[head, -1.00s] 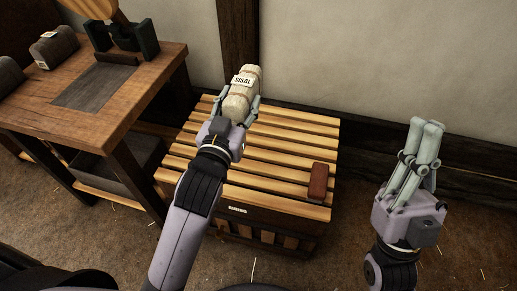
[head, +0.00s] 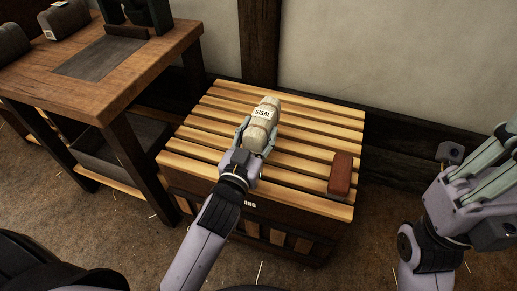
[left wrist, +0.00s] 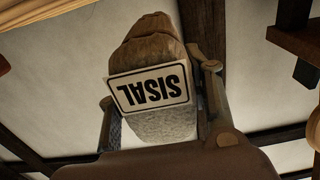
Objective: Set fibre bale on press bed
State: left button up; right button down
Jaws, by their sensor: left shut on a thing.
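The fibre bale (head: 262,126) is a pale beige bundle with a white SISAL label. My left gripper (head: 255,137) is shut on its near end, with a finger on each side. The bale shows over the slatted wooden stand (head: 205,131); I cannot tell if it touches the slats. In the left wrist view the bale (left wrist: 155,60) fills the space between the fingers, its label upside down. A dark grey plate (head: 100,57) lies in the bench top at left, near black uprights (head: 140,14); which part is the press bed is unclear. My right gripper (head: 490,160) is cut off at the right edge.
A red-brown block (head: 341,174) lies on the slats at the right. The wooden bench (head: 115,95) stands left of the stand. Dark grey lumps (head: 62,18), one with a white label, sit at its back left. The plate is clear on top.

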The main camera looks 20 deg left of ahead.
pick_arm(q)
jog(key=shift+f+b, duration=1)
jog(key=shift+f, duration=0.85)
jog(key=shift+f, duration=0.15)
jog(key=o, duration=1.2)
jog(key=shift+o, duration=0.2)
